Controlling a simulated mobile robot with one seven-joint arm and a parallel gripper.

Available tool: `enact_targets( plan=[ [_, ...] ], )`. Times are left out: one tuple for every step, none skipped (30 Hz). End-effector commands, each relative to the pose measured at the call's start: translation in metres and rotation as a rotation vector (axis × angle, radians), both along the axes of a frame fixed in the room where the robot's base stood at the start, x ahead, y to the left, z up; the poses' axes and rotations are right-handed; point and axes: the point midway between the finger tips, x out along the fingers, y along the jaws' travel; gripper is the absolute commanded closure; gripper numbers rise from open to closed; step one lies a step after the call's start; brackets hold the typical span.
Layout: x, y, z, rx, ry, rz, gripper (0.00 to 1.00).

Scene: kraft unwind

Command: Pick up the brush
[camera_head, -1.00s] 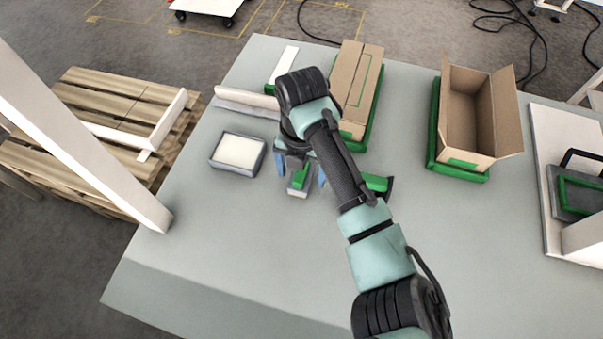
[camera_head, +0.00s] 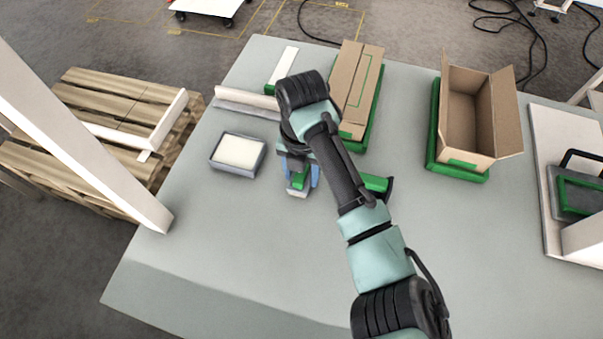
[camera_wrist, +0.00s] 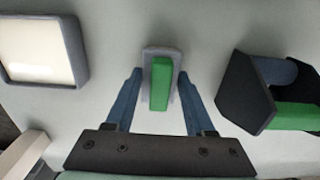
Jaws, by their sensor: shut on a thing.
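The brush (camera_head: 298,182) has a green block handle on a grey base. It lies between the two blue fingers of my gripper (camera_head: 303,178), near the middle of the table. In the wrist view the brush (camera_wrist: 160,85) is upright in the picture, with a finger of my gripper (camera_wrist: 160,78) close along each side. My gripper is shut on the brush. It appears still at table level; I cannot tell whether there is any gap below it. My arm hides part of the area behind the gripper.
A grey tray with a pale pad (camera_head: 238,152) lies left of the brush. A dark and green tool (camera_head: 377,184) lies close on the right, partly behind my arm. A closed carton (camera_head: 362,85) and an open carton (camera_head: 467,115) stand further back. The front table surface is clear.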

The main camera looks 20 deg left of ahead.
Motion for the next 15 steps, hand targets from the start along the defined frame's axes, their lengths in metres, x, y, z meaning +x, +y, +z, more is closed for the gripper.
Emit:
enact_targets(
  plan=[
    [0.000,0.000,0.001,0.000,-0.001,0.000,1.00],
    [0.000,0.000,0.002,0.000,-0.001,0.000,1.00],
    [0.001,0.000,0.005,0.001,-0.003,0.001,1.00],
    [0.001,0.000,0.008,0.001,-0.003,0.001,1.00],
    [0.001,0.000,0.011,0.001,-0.004,0.001,1.00],
    [0.001,0.001,0.017,0.001,-0.003,0.002,1.00],
    [0.001,0.001,0.023,0.002,-0.004,0.003,1.00],
    [0.001,0.001,0.029,0.002,-0.004,0.003,1.00],
    [0.001,0.001,0.037,0.001,-0.006,0.001,1.00],
    [0.001,0.001,0.044,0.001,-0.006,0.002,1.00],
    [0.001,0.001,0.050,0.001,-0.005,0.003,1.00],
    [0.001,0.001,0.058,0.002,-0.005,0.003,1.00],
    [0.001,0.001,0.064,0.000,-0.005,0.003,1.00],
    [0.001,0.001,0.070,0.000,-0.005,0.003,1.00],
    [0.001,0.001,0.076,0.000,-0.004,0.002,1.00]
  ],
)
